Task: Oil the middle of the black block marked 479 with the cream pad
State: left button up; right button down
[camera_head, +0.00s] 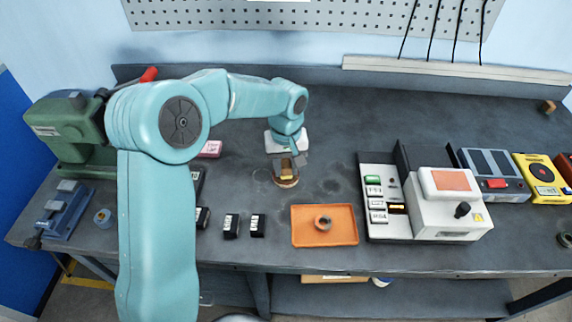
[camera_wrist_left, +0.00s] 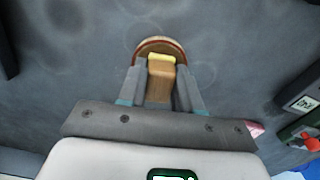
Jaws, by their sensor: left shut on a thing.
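My left gripper (camera_head: 287,166) is shut on a tan handle with a yellow patch, in the middle of the bench; the handle also shows between the fingers in the left wrist view (camera_wrist_left: 160,82). Below the handle is a round brown-rimmed base (camera_head: 286,183), seemingly the pad; its underside is hidden. I cannot tell whether it touches the bench. Two small black blocks with white labels, one (camera_head: 231,226) and another (camera_head: 258,225), stand front left of the gripper. A third (camera_head: 203,217) is partly behind my arm. Their labels are too small to read. My right gripper is not in view.
An orange tray (camera_head: 346,238) holding a small round pot (camera_head: 323,223) lies at the front. A white machine (camera_head: 437,215) and a label panel (camera_head: 377,227) stand to its right. A green machine (camera_head: 62,128) stands at left. The bench behind the gripper is clear.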

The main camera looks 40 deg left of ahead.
aim_at(286, 164)
pick_arm(q)
jog(key=shift+r+p, duration=0.7)
jog(key=shift+r, duration=0.15)
jog(key=shift+r+p, duration=1.9)
jog(key=shift+r, duration=0.8)
jog(key=shift+f, duration=0.15)
